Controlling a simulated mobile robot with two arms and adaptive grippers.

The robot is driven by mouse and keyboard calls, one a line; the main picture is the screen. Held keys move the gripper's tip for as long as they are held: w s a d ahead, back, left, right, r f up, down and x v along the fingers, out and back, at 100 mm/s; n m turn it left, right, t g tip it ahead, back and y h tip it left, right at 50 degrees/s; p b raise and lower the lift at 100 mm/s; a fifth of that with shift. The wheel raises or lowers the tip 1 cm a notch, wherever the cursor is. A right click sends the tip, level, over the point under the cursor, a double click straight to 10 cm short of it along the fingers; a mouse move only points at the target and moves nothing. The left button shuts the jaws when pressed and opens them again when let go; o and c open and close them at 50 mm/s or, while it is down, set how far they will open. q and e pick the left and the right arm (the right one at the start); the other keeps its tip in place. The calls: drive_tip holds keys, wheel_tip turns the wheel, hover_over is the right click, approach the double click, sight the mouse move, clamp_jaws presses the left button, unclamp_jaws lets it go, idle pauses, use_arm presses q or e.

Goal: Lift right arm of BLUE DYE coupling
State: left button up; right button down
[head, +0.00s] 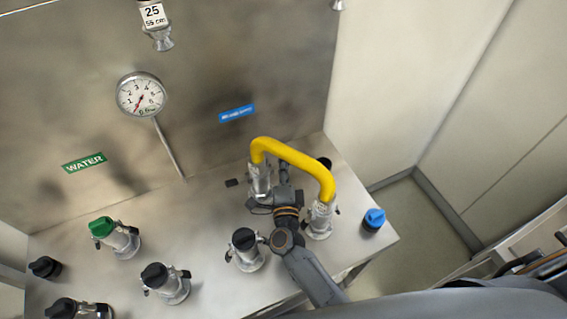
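A blue label (237,113), its lettering too small to read surely, is on the steel wall. Below it a metal coupling (260,182) stands on the steel surface, joined by a yellow hose (296,158) to a second metal coupling (320,218) at the right. My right gripper (272,195) reaches in from the lower right, between these two couplings and close to the first one's lower right side. Its fingertips are small and partly merge with the coupling's side arms, so its opening and any contact are unclear. My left gripper is out of view.
Other capped couplings stand on the steel surface (205,215), one with a green cap (102,227) and a black-capped one (245,240) near my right arm. A blue cap (374,219) sits near the right edge.

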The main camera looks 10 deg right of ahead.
idle(0.3)
drive_tip(key=c, duration=1.5)
unclamp_jaws()
drive_tip(key=shift+o, duration=0.2)
